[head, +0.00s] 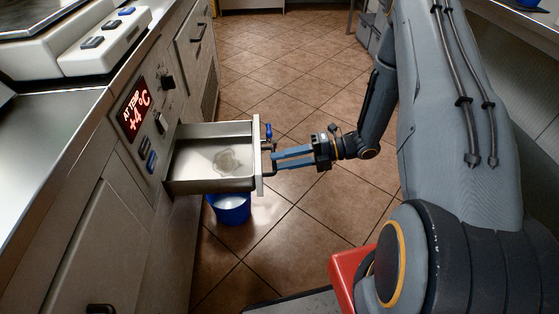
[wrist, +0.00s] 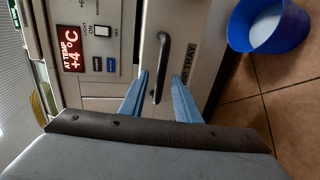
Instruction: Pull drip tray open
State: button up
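The drip tray (head: 185,178) is a metal drawer standing well out from the cabinet front in the head view, with a pale wet patch on its floor. In the wrist view, its front panel (wrist: 190,20) carries a label partly reading "TRAY" and a dark bar handle (wrist: 164,50). My gripper (head: 275,160) is at the outer face of the tray front. In the wrist view, its two blue fingers (wrist: 160,76) are apart, with the lower end of the handle between them and gaps visible. I cannot tell whether either finger touches the handle.
A blue bucket (head: 230,208) with whitish contents stands on the tiled floor below the tray. Open floor (head: 280,60) lies beyond the tray. A red object (head: 345,270) is near my base.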

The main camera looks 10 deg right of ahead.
jog(key=w+v, duration=0.1)
jog(key=v, duration=0.5)
jog(key=shift+s+d, duration=0.4)
jog(key=shift+s, duration=0.1)
jog(key=shift+r, duration=0.1)
